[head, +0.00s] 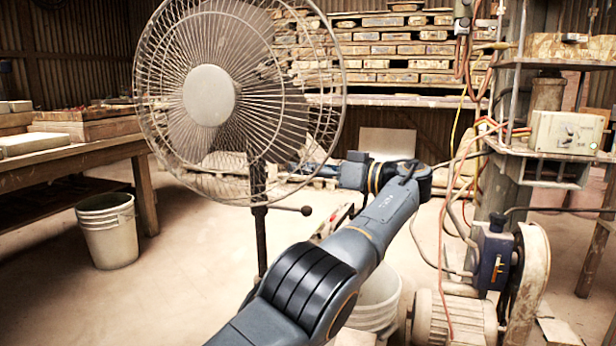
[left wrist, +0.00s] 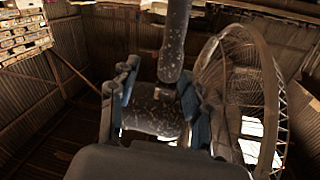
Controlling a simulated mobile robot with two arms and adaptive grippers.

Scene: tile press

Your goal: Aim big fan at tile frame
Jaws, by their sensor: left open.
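The big fan (head: 209,95) stands left of centre in the head view. Its round wire cage faces toward the camera and a little left, on a dark pole (head: 258,215) with a side knob. My left arm reaches up from the bottom and bends left behind the fan. My left gripper (head: 300,168) is partly hidden by the cage edge. In the left wrist view my left gripper (left wrist: 158,98) is open, with the fan's dark speckled rear body (left wrist: 155,112) between or just beyond its fingers; contact is unclear. A tile frame (head: 400,50), stacked with tiles, stands at the back wall. My right gripper is not seen.
A wooden table (head: 70,155) stands at left with a white bucket (head: 107,230) beside it. At right is a post with cables, a control box (head: 566,133) and a motor with a belt wheel (head: 530,275). Another bucket (head: 378,300) stands behind my arm. The floor at lower left is clear.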

